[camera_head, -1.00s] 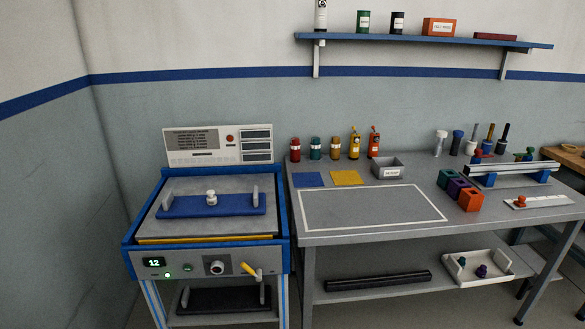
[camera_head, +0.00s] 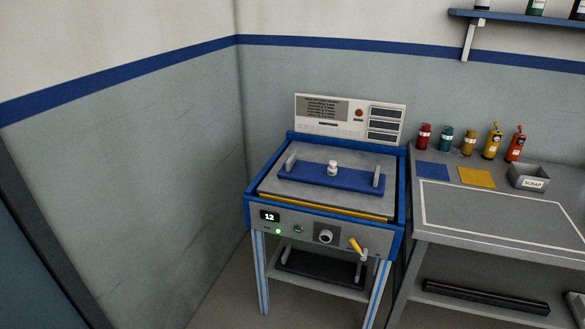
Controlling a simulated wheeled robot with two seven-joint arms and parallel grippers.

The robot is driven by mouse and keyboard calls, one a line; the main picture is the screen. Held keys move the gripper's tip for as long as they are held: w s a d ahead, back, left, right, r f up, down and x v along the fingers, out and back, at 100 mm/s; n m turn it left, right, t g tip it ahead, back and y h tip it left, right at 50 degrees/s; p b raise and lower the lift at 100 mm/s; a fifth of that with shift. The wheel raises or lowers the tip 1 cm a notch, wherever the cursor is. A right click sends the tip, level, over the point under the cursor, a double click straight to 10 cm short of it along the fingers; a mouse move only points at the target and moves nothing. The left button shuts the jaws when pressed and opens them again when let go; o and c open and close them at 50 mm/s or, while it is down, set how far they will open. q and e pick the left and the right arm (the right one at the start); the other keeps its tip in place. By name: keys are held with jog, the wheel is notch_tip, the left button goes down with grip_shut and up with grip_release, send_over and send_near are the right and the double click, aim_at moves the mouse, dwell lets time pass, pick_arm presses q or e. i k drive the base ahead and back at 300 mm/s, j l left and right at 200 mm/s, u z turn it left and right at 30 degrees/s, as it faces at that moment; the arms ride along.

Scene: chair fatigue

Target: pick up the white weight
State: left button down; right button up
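The white weight (camera_head: 333,169) is a small knobbed piece. It stands upright on the blue plate (camera_head: 318,180), near its middle, on top of the blue-framed test machine (camera_head: 397,209). A grey upright bracket stands at each end of the blue plate. Neither of my grippers shows in the head view, so nothing of mine is seen touching the weight.
The machine's front has a lit display (camera_head: 269,216) reading 12 and a yellow lever (camera_head: 356,245). To the right is a grey workbench (camera_head: 460,238) with several coloured bottles, blue and yellow squares and a scrap bin (camera_head: 528,178). A wall corner lies left of the machine; floor there is open.

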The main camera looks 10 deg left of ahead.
aim_at(332, 169)
jog(key=i+j, duration=0.75)
jog(key=i, duration=0.2)
jog(key=k+u, duration=0.05)
